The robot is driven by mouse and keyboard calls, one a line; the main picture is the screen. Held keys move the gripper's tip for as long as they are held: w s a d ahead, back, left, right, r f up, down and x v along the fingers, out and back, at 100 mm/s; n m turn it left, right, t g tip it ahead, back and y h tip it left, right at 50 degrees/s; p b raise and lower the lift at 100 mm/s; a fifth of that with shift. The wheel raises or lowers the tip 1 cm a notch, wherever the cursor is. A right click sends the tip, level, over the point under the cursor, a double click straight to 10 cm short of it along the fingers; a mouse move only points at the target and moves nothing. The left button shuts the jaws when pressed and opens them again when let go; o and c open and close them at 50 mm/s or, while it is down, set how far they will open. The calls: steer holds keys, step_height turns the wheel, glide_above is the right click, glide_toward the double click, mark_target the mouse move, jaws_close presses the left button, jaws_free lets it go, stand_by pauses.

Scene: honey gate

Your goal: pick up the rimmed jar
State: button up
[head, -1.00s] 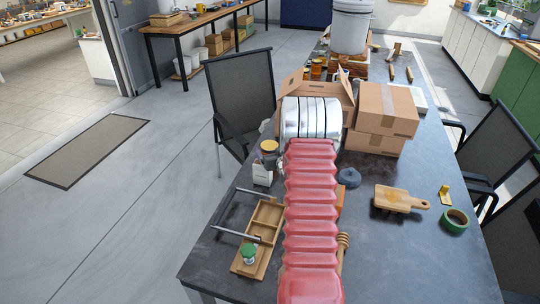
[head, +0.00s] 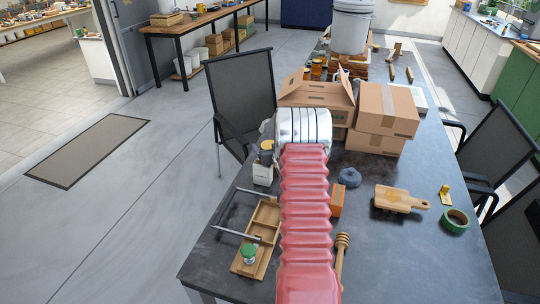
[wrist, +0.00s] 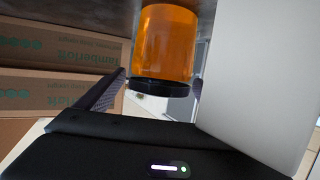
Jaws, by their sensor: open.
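In the wrist view, an amber jar (wrist: 166,45) with a dark lid (wrist: 160,103) shows upside down in the picture, its lid end toward my palm. My gripper (wrist: 163,78) is open, and the jar appears in the gap between its fingers. Touch on either side cannot be told. The right finger is mostly hidden by a pale grey block. In the head view, my red-sleeved arm and silver wrist hide most of the gripper. A yellow lid (head: 267,145) shows left of my wrist, partly covered by something dark; I cannot tell whether it is the same jar.
A white labelled container (head: 262,175) stands left of my arm. Cardboard boxes (head: 383,118) stand right of the wrist. A wooden tray (head: 262,222), an orange box (head: 337,201), a honey dipper (head: 341,256), a board (head: 401,198) and green tape (head: 455,220) lie on the dark table (head: 420,265).

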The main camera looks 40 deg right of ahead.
stand_by(0.3)
steer(key=c, duration=1.7)
steer(key=shift+r, duration=0.15)
steer(key=shift+c, duration=0.3)
steer(key=shift+r, duration=5)
